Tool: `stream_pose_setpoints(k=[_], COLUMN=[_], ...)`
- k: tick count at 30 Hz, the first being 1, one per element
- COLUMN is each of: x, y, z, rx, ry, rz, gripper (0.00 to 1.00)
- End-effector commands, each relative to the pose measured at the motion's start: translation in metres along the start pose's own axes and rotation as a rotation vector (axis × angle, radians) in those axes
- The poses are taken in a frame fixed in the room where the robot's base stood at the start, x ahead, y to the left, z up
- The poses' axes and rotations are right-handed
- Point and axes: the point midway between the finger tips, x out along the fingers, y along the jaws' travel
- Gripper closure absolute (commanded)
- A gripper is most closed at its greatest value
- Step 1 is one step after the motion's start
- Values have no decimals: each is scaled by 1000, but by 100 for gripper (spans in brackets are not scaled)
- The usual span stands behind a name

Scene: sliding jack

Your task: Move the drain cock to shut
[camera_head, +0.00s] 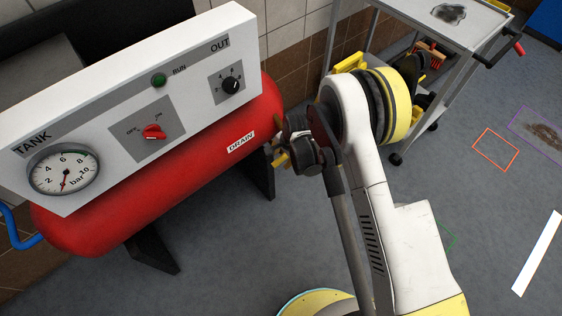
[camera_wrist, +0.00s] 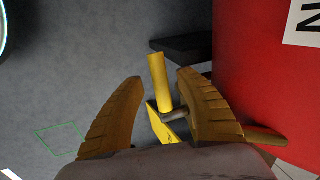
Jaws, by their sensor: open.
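The drain cock's yellow lever (camera_wrist: 158,82) shows between the fingers in the wrist view, with a short grey stem beside it and a second yellow piece below. A brass-coloured pipe (camera_wrist: 265,138) shows at the right, by the red tank (camera_wrist: 262,60), partly behind my right finger. My gripper (camera_wrist: 160,77) is open, one finger on each side of the lever. The right finger is close to the stem; I cannot tell whether it touches. In the head view my gripper (camera_head: 280,143) is at the tank's right end, beside the DRAIN label (camera_head: 241,142), and mostly hides the cock.
The control panel (camera_head: 110,95) with gauge (camera_head: 64,172), red switch (camera_head: 153,132) and black OUT knob (camera_head: 231,85) stands above the tank. A dark tank leg (camera_wrist: 182,47) shows beyond the lever. A grey trolley (camera_head: 440,22) stands at the back right. Floor at right is open.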

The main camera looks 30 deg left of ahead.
Motion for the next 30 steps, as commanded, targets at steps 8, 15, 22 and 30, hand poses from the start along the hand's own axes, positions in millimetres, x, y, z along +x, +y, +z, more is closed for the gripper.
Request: stream_pose_setpoints(k=[8,15,22,30], x=[19,18,18,14], y=[0,0,0,-1], z=[0,0,0,-2], rx=[0,0,0,21], ry=[0,0,0,-71], rz=[0,0,0,-2], gripper=[57,65,100,100])
